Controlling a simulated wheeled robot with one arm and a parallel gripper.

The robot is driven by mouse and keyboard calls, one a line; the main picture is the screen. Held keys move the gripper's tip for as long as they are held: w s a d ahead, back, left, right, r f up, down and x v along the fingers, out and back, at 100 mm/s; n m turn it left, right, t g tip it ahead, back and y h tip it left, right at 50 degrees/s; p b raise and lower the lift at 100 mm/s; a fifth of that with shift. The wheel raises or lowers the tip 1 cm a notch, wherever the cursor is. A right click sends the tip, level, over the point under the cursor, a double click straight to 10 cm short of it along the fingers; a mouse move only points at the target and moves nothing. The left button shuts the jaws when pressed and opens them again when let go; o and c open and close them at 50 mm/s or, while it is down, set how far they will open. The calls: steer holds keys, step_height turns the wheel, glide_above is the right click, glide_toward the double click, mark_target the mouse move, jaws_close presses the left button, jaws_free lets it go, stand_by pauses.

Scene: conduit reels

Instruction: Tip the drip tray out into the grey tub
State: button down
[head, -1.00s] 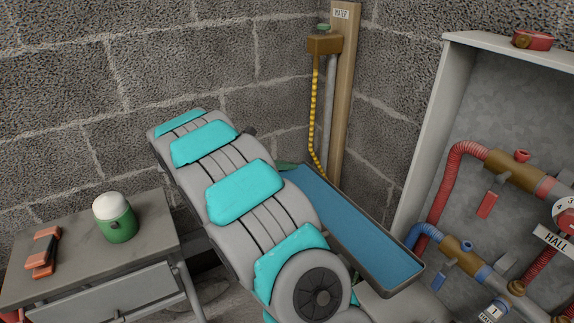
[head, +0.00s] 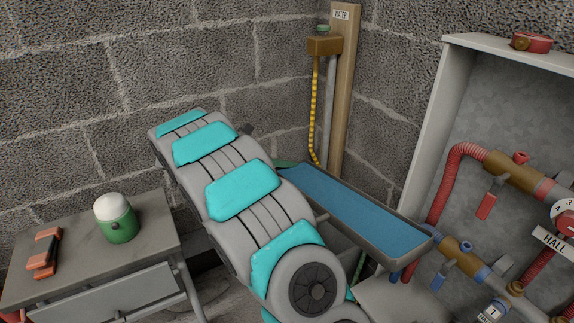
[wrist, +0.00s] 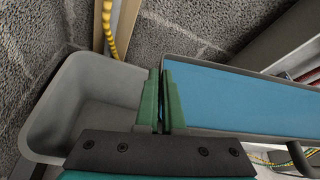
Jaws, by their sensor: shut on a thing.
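The drip tray (head: 345,249) is a long, shallow dark-grey tray filled with flat blue liquid. In the head view it extends from behind my arm toward the pipe cabinet. In the wrist view it lies on the right (wrist: 240,66), its near end at my fingers. My gripper (wrist: 161,102), with green fingers, is shut on the tray's end wall. The grey tub (wrist: 50,105) is left of the fingers in the wrist view, its inside visible and apparently empty. I cannot make out the tub in the head view, where my arm hides much of that area.
A pipe cabinet (head: 425,130) with red and blue hoses stands right, close to the tray's far end. A bench (head: 75,245) at left holds a green jar (head: 116,220) and an orange-black object (head: 44,252).

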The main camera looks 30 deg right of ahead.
steer(key=shift+r+n, duration=0.2)
steer(key=shift+n, duration=0.1)
steer(key=shift+r+n+g, duration=0.2)
steer(key=shift+n+g, duration=0.1)
steer(key=shift+g, duration=0.1)
steer(key=shift+r+n, duration=0.25)
steer(key=shift+n, duration=0.05)
stand_by(0.8)
